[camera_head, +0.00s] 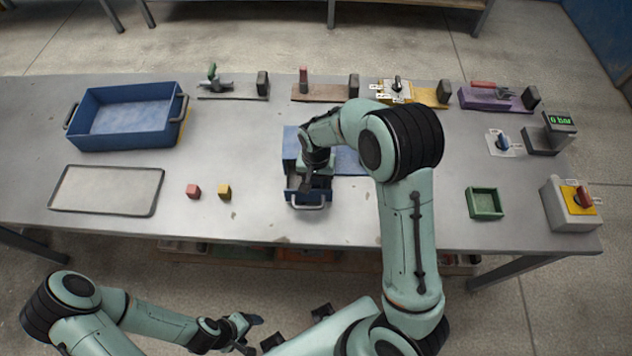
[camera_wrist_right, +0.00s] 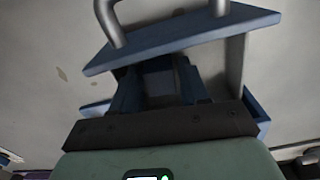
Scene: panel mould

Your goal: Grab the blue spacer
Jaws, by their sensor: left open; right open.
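My right gripper (camera_head: 312,187) reaches down into the open drawer (camera_head: 307,210) of a blue box (camera_head: 291,143), and my arm covers much of the box. In the right wrist view the gripper (camera_wrist_right: 158,88) is open inside the drawer, behind the blue drawer front (camera_wrist_right: 180,40). A dark blue-grey shape shows between its fingers; I cannot tell for sure whether it is the blue spacer. No spacer can be made out in the head view. My left gripper (camera_head: 248,335) is open and empty, off the table's front edge.
A red cube (camera_head: 193,191) and a yellow cube (camera_head: 224,191) lie left of the drawer. A grey tray (camera_head: 107,208), a blue bin (camera_head: 125,140) and a green tray (camera_head: 484,203) stand on the table. Clamps and switch fixtures line the back and right.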

